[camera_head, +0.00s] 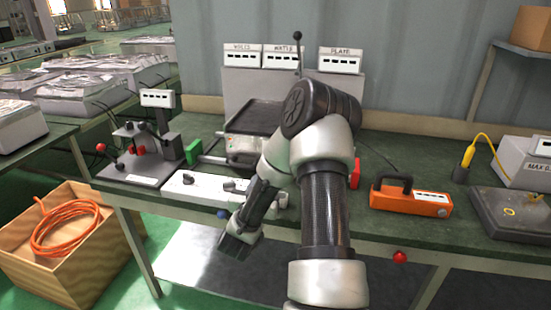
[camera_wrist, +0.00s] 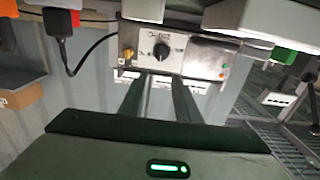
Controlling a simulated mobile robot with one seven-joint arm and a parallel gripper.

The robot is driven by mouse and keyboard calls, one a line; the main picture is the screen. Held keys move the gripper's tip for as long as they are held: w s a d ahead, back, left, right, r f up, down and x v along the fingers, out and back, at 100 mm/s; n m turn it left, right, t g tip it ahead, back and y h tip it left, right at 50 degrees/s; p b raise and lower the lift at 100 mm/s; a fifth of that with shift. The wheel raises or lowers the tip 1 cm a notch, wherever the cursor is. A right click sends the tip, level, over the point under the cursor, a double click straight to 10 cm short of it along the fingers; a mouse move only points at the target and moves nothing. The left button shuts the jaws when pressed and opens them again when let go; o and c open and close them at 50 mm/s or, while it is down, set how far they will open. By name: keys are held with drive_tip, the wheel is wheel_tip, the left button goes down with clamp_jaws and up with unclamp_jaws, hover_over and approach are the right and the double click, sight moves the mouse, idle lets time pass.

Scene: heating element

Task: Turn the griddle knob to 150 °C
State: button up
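The griddle's metal front panel (camera_wrist: 203,58) appears upside down in the wrist view. Its round black knob (camera_wrist: 162,51) sits on a pale dial with a pointer mark; the scale is too small to read. In the head view the griddle's dark plate (camera_head: 255,117) is at the back of the bench, and the knob cannot be made out. My gripper (camera_wrist: 161,80) shows two dark fingers with a gap between them, empty. Their tips lie just below the knob in the picture, apart from it. In the head view my gripper (camera_head: 238,246) hangs before the bench's front edge.
A white unit with dark knobs (camera_head: 205,187) lies at the bench's front edge, near my gripper. A green block (camera_head: 193,151) and a red block (camera_head: 355,173) stand either side of the griddle. An orange case (camera_head: 410,198) sits to the right. A wooden crate (camera_head: 60,265) is at left.

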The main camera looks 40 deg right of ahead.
drive_tip(key=x, duration=1.2)
drive_tip(key=shift+w+d+b, duration=0.2)
drive_tip(key=shift+w+b, duration=0.05)
drive_tip(key=shift+b, duration=0.05)
clamp_jaws()
